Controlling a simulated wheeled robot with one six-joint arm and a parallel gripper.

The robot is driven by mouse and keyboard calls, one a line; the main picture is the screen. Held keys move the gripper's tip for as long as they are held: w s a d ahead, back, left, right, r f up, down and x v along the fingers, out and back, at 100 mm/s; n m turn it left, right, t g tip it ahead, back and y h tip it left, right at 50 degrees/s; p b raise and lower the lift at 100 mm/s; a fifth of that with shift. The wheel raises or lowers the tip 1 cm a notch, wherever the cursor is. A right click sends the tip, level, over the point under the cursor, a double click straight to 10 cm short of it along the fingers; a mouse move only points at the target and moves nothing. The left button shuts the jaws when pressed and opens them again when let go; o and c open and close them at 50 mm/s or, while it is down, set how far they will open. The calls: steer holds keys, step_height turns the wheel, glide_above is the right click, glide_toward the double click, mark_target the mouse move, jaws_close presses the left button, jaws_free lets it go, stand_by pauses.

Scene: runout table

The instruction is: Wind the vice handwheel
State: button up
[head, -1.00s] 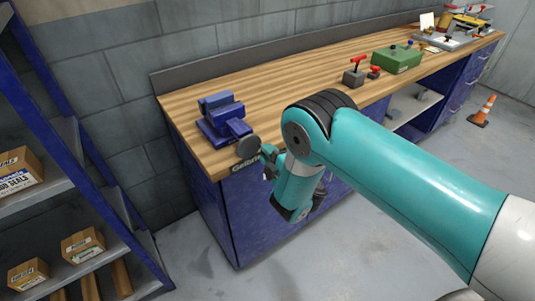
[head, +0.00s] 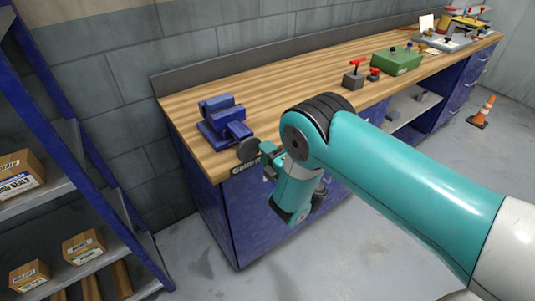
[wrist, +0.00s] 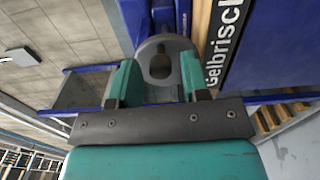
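The blue vice (head: 223,120) stands on the near left corner of the wooden bench. Its dark grey round handwheel (head: 248,150) faces outward past the front edge. My gripper (head: 266,158) is close to the handwheel's right side in the head view, and my wrist partly hides it. In the wrist view the grey handwheel (wrist: 165,48) lies straight ahead, between and beyond the two teal fingers of my gripper (wrist: 159,78). The fingers are spread apart. I see no clear grip on the rim, and contact cannot be told.
The bench's front edge carries a dark "Gelbrisch" label (wrist: 224,42) beside the wheel. A red-handled block (head: 354,76) and a green box (head: 397,60) stand farther along. A blue shelf rack with cartons (head: 84,246) is at left.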

steer(key=m+p, duration=0.1)
steer(key=m, duration=2.4)
